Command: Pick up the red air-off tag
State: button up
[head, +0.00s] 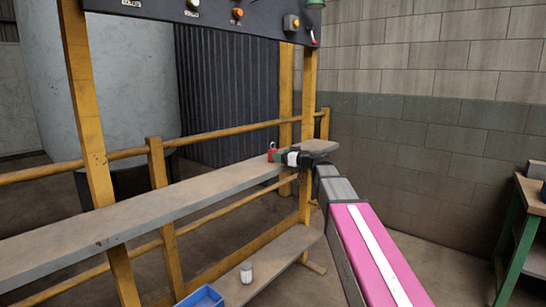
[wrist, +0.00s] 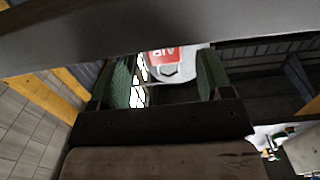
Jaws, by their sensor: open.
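The red air-off tag (wrist: 165,54) shows in the wrist view as a white plate with a red panel and upside-down white letters. It lies between the lines of my two green fingers, nearer the left one, with its top edge cut off by a grey band. My gripper (wrist: 165,85) is open, and I see no finger touching the tag. In the head view my gripper (head: 285,157) is at the right end of the long shelf plank. A small red object with a loop on top (head: 271,155) is just left of its tips; I cannot tell whether it is the tag.
The plank (head: 130,212) runs left between yellow posts (head: 88,100), with a yellow rail behind. A dark control panel (head: 215,14) hangs above. A blue bin (head: 202,297) and a white cup-like object (head: 246,272) are below. A green-legged bench (head: 515,240) stands right.

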jog(key=shift+x, duration=2.75)
jog(key=shift+s+a+f, duration=0.1)
jog(key=shift+s, duration=0.1)
jog(key=c, duration=1)
